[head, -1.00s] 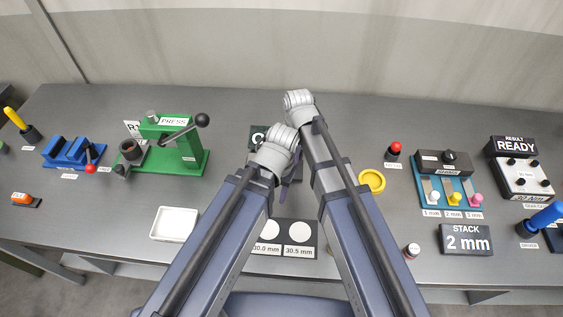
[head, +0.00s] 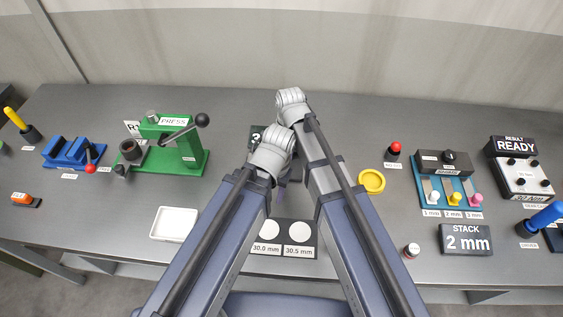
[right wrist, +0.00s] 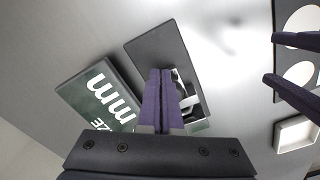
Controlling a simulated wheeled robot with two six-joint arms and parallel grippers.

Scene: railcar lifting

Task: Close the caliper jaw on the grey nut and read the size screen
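The dark green size screen (right wrist: 100,97) shows "mm" and "SIZE" in the right wrist view; its number is out of sight. In the head view my arms cover most of the screen (head: 257,134). A dark plate (right wrist: 160,45) beside it, with black and white parts (right wrist: 184,92) on it, looks like the caliper. The grey nut cannot be made out. My right gripper (right wrist: 164,72) has its purple fingers together over the plate; whether anything thin is between them is hidden. My left gripper (right wrist: 274,59) has its fingers apart and empty at the right edge.
The dark 30.0 mm and 30.5 mm card (head: 283,251) lies in front of my grippers, with a white tray (head: 174,224) to its left. The green press (head: 165,143) stands left; a yellow dish (head: 371,181) lies right. My two arms run close together, overlapping at the wrists.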

